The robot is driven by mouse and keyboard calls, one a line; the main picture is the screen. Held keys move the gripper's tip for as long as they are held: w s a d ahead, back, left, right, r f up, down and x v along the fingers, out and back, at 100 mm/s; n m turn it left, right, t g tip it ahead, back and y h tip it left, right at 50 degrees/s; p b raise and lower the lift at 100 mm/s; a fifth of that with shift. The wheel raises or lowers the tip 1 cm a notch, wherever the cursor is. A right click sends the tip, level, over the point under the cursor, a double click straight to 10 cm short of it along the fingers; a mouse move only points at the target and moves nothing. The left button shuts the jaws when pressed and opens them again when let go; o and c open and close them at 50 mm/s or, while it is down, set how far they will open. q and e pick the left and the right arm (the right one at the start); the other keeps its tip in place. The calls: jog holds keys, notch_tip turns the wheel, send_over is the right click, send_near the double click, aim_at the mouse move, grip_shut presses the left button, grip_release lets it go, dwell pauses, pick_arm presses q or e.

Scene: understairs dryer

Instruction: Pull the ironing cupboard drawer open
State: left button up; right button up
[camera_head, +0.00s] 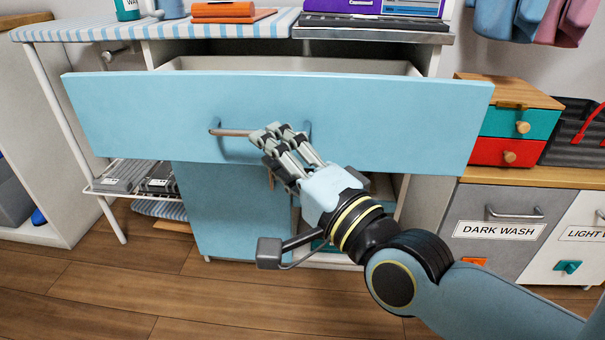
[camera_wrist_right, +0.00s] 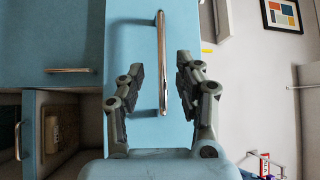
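The ironing cupboard drawer (camera_head: 390,125) has a wide light-blue front and stands out from the cupboard, with its pale inside showing behind the top edge. Its metal bar handle (camera_head: 230,132) is partly hidden by my right gripper (camera_head: 272,137) in the head view. In the right wrist view, the handle (camera_wrist_right: 162,50) runs between the two sides of my right gripper (camera_wrist_right: 160,72), on the blue drawer front (camera_wrist_right: 128,40). The fingers are spread, with a gap to the handle on each side. My left gripper is in neither view.
Below the drawer is a blue cupboard door (camera_head: 225,215). A striped ironing board (camera_head: 200,24) lies on top. At the right are a small box of drawers (camera_head: 512,122) and a grey "DARK WASH" bin (camera_head: 490,235). The wooden floor (camera_head: 110,285) at the front left is clear.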

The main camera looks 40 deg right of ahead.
jog(key=s, duration=0.6)
jog(key=shift+s+a+f, duration=0.25)
jog(key=shift+f, duration=0.2)
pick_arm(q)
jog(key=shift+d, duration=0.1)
pick_arm(e)
jog(key=shift+d, duration=0.1)
